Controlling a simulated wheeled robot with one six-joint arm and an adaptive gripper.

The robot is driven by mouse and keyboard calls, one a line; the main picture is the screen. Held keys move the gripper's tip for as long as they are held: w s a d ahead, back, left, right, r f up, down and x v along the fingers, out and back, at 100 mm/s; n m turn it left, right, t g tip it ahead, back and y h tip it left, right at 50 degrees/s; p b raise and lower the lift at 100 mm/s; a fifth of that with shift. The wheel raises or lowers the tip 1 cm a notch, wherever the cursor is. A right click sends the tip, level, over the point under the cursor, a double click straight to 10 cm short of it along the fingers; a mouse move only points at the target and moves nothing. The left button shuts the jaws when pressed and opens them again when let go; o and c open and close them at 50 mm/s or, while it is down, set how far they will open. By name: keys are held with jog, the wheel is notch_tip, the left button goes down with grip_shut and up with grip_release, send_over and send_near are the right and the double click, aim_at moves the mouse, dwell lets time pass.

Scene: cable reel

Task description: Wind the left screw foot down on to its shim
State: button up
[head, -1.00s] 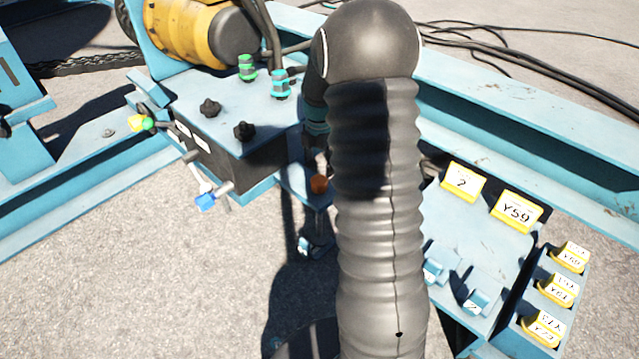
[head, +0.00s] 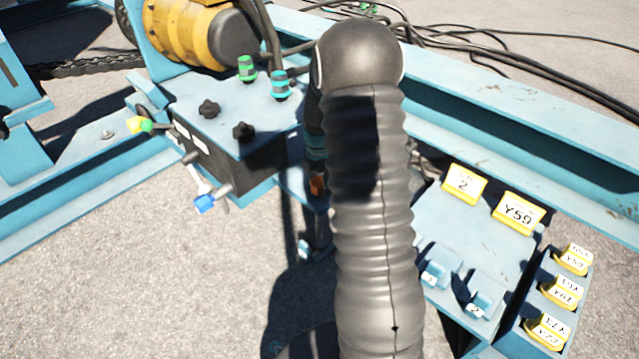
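My black ribbed arm fills the middle of the head view and hides much of the work area. Its dark wrist with teal bands points down at the arm's left edge. My gripper (head: 315,170) is mostly hidden there, and its fingers cannot be made out. A small orange-brown part (head: 317,185) shows just below it, at the edge of a blue bracket; I cannot tell whether the gripper touches it. A small pale blue piece (head: 304,249) shows lower down, in shadow near the ground. The left screw foot and its shim cannot be clearly identified.
A blue valve box (head: 225,115) with black knobs and levers stands left of my wrist. A blue rack (head: 480,245) with yellow tags, one reading Y59 (head: 517,212), is at the right. Black cables (head: 470,40) lie behind the blue frame beam.

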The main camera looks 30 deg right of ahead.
jog(key=c, duration=0.5)
jog(key=shift+o, duration=0.2)
jog(key=shift+m, duration=0.3)
jog(key=m+p, duration=0.1)
jog(key=m, duration=0.1)
jog(key=shift+m, duration=0.4)
jog(key=m, duration=0.3)
jog(key=shift+m, duration=0.3)
jog(key=m+p, duration=0.1)
jog(key=m, duration=0.5)
jog(key=m+p, duration=0.1)
jog(key=m, duration=0.6)
jog(key=shift+w+m, duration=0.1)
jog(key=shift+m, duration=0.2)
jog(key=m, duration=0.3)
jog(key=shift+m, duration=2.1)
